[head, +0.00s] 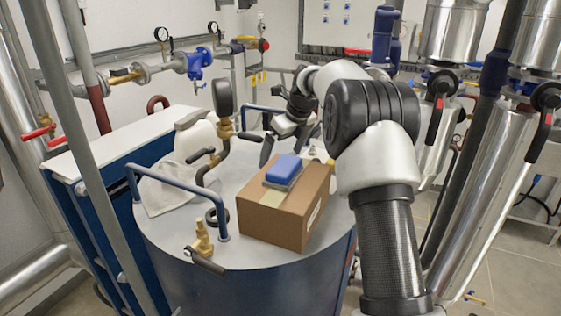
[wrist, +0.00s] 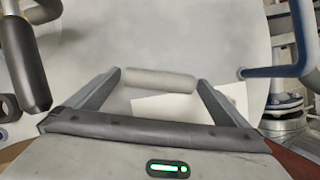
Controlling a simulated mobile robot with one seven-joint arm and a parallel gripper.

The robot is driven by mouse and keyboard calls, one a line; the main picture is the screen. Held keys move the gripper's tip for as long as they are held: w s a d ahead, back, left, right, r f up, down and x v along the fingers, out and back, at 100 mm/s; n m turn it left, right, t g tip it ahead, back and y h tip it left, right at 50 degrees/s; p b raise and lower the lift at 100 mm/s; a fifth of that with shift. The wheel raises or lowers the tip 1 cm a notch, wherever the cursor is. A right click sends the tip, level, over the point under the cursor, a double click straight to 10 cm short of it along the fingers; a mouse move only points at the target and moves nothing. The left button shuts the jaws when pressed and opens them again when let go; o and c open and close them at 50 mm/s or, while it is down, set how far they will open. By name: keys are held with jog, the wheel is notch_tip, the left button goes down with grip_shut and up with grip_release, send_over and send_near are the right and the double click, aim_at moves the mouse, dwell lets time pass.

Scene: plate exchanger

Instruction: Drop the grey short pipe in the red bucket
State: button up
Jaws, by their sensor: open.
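The grey short pipe (wrist: 160,80) shows in the wrist view as a plain light grey cylinder lying crosswise over the pale tank top. My gripper (wrist: 159,77) is open, with one fingertip near each end of the pipe. I cannot tell whether the fingers touch it. In the head view my gripper (head: 284,152) points down over the tank top, behind the cardboard box, and the pipe cannot be made out there. I cannot identify the red bucket in either view.
The cardboard box (head: 278,215) with a blue sponge (head: 284,168) stands on the tank (head: 165,225). A white jug (head: 196,137), grey cloth (head: 165,190), black-handled valve (head: 224,103) and blue rail (head: 172,175) are to the left. Steel pipes stand at right.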

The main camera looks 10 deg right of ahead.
jog(key=c, duration=1.1)
jog(key=shift+c, duration=0.5)
jog(key=shift+r, duration=0.2)
